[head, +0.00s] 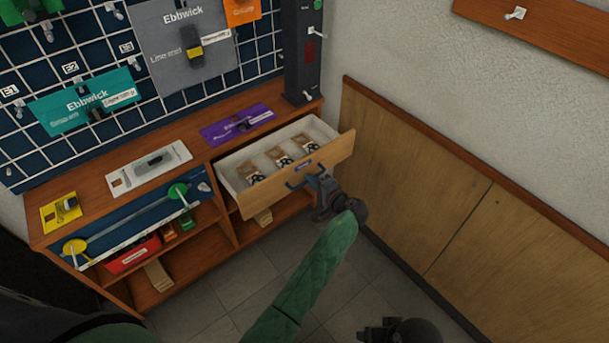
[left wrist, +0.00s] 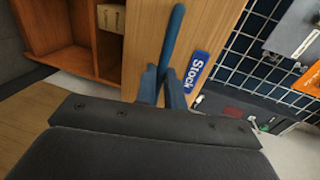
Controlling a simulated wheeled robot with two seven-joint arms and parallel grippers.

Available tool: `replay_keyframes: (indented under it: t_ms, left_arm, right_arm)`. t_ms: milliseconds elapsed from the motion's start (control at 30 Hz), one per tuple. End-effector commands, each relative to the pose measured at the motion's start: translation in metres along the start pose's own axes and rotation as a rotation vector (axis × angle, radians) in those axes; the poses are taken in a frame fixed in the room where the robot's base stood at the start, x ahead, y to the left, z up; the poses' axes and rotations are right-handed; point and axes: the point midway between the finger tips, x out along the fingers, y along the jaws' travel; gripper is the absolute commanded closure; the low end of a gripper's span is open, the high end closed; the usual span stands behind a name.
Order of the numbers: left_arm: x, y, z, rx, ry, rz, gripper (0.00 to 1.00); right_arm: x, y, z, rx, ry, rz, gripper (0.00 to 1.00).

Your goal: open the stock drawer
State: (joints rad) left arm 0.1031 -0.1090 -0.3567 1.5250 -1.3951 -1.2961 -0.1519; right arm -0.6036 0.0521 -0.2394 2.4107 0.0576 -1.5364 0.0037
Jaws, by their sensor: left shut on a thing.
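The stock drawer (head: 320,170) is pulled out from the right part of the wooden bench, with its light wooden front facing the room. In the left wrist view its front (left wrist: 146,35) carries a blue "Stock" label (left wrist: 193,72) and a blue bar handle (left wrist: 173,38). My left gripper (head: 308,182) is at the drawer front; in the left wrist view its fingers (left wrist: 164,84) are shut on the handle. Inside the drawer lie several small brown-and-white packs (head: 279,156). My right gripper (head: 378,331) shows partly at the bottom edge, away from the drawer; its jaws are unclear.
The bench top (head: 200,152) holds a purple card (head: 238,125), a grey-white panel (head: 149,167) and a yellow card (head: 60,211). Open shelves below hold a red bin (head: 133,256). A wood-panelled wall (head: 420,185) stands to the right. The tiled floor in front is clear.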

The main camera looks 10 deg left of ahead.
Motion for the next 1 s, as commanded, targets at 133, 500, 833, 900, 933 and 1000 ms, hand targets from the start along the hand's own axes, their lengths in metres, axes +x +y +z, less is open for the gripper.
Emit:
replay_keyframes:
  t_ms: [133, 500, 833, 900, 933, 1000]
  left_arm:
    - [-0.0084, 0.0019, -0.0002, 0.0, 0.001, 0.0, 1.0]
    - [-0.0101, 0.0023, -0.0002, 0.0, 0.001, -0.001, 1.0]
    - [-0.0098, 0.002, -0.0002, 0.0, 0.001, -0.001, 0.68]
    - [-0.0098, 0.0019, -0.0001, 0.0, 0.001, -0.001, 0.68]
    - [-0.0097, 0.0019, -0.0001, 0.0, 0.001, -0.001, 0.68]
    - [-0.0093, 0.0015, -0.0002, 0.0, 0.001, -0.001, 0.68]
  right_arm:
    - [0.0001, 0.0001, -0.0023, 0.003, 0.004, -0.001, 0.3]
    - [0.0006, 0.0039, 0.0008, -0.004, -0.002, 0.006, 0.3]
    - [0.0016, 0.0046, 0.0068, -0.006, -0.013, 0.008, 0.3]
    - [0.0015, 0.0038, 0.0061, -0.004, -0.011, 0.006, 0.3]
    - [0.0014, 0.0035, 0.0057, -0.004, -0.011, 0.006, 0.3]
    - [0.0011, 0.0025, 0.0043, -0.002, -0.009, 0.004, 0.3]
